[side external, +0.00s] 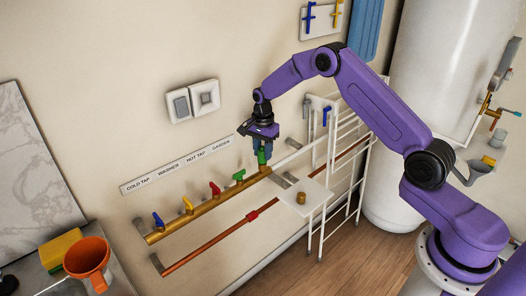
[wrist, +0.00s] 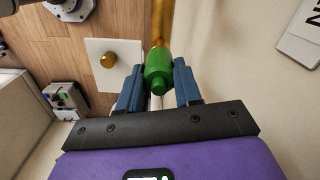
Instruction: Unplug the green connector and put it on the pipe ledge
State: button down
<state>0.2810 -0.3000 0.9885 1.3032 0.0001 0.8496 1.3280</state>
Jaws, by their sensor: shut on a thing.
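The green connector (side external: 262,157) is at the right end of the brass pipe (side external: 205,206) on the wall. My gripper (side external: 262,146) is above it, with its blue fingers shut on the connector. In the wrist view the connector (wrist: 158,72) sits between the two fingertips (wrist: 159,78), with the brass pipe (wrist: 161,22) directly behind it. I cannot tell whether connector and pipe are still joined. A white square ledge (side external: 315,205) with a brass knob on it is to the lower right of the connector; it also shows in the wrist view (wrist: 128,72).
Blue, yellow, red and green valve handles (side external: 215,188) line the brass pipe under a label strip (side external: 160,178). A copper pipe (side external: 205,247) runs below. A white wire rack (side external: 340,170) and a white tank (side external: 425,70) stand right. An orange funnel (side external: 88,256) is lower left.

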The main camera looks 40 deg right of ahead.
jog(key=shift+r, duration=0.5)
dwell(0.6)
jog(key=shift+r, duration=0.8)
